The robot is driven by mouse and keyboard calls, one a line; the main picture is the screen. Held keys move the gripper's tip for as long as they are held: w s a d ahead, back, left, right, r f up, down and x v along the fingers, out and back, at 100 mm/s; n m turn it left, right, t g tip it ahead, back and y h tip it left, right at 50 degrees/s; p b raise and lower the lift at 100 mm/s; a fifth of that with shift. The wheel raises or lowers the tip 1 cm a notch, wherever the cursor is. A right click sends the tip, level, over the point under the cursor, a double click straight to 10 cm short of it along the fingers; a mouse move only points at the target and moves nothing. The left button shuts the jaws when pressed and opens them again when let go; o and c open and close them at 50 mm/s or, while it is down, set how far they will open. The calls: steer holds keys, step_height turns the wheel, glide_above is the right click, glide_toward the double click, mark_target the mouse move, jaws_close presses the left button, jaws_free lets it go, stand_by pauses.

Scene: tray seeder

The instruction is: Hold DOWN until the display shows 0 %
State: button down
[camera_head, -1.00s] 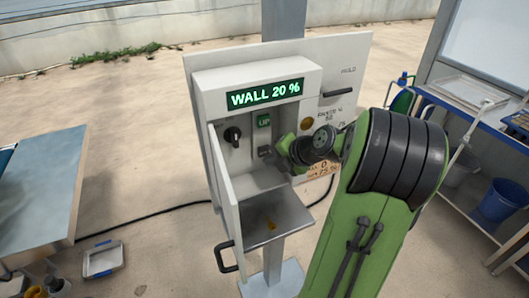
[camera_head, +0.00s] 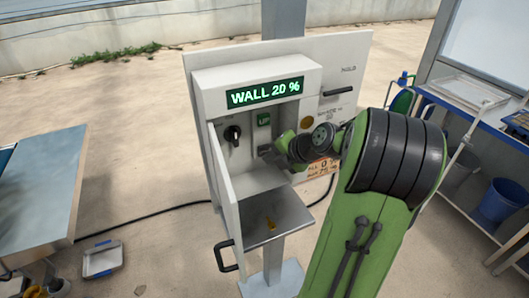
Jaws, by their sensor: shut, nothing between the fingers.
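The control box (camera_head: 204,82) stands open on a post, and its display (camera_head: 265,92) reads "WALL 20 %". A green button (camera_head: 263,119), marked UP in the earlier frame, sits inside below the display. A dark rotary knob (camera_head: 232,135) is to its left. My gripper (camera_head: 268,153) reaches into the box from the right, just below the green button. It is shut with nothing in it. The DOWN button is not clearly visible, and the gripper and wrist cover that area. I cannot tell whether the fingertips touch a button.
The box's door (camera_head: 227,195) hangs open at the left, with a black handle (camera_head: 227,257). A dark lever (camera_head: 338,92) marked HOLD is on the panel at the right. A table (camera_head: 50,190) stands at left, a shelf with a blue bucket (camera_head: 503,200) at right.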

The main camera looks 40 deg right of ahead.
steer(key=shift+w+r+b, duration=0.25)
steer(key=shift+w+b, duration=0.15)
steer(key=shift+w, duration=0.2)
stand_by(2.1)
stand_by(3.9)
steer(key=shift+s+a+f+b, duration=0.25)
steer(key=shift+f+b, duration=0.2)
steer(key=shift+b, duration=0.45)
steer(key=shift+a+r, duration=0.1)
steer(key=shift+a, duration=0.05)
steer(key=shift+s, duration=0.15)
steer(key=shift+s+a+b, duration=0.1)
steer(key=shift+s+b, duration=0.2)
steer(key=shift+s+a, duration=0.2)
steer(key=shift+s, duration=0.1)
steer(key=shift+s+a+b, duration=0.2)
steer(key=shift+s+b, duration=0.3)
steer(key=shift+s, duration=0.35)
steer(key=shift+s+a+b, duration=0.2)
steer(key=shift+s+b, duration=0.3)
steer(key=shift+s, duration=0.3)
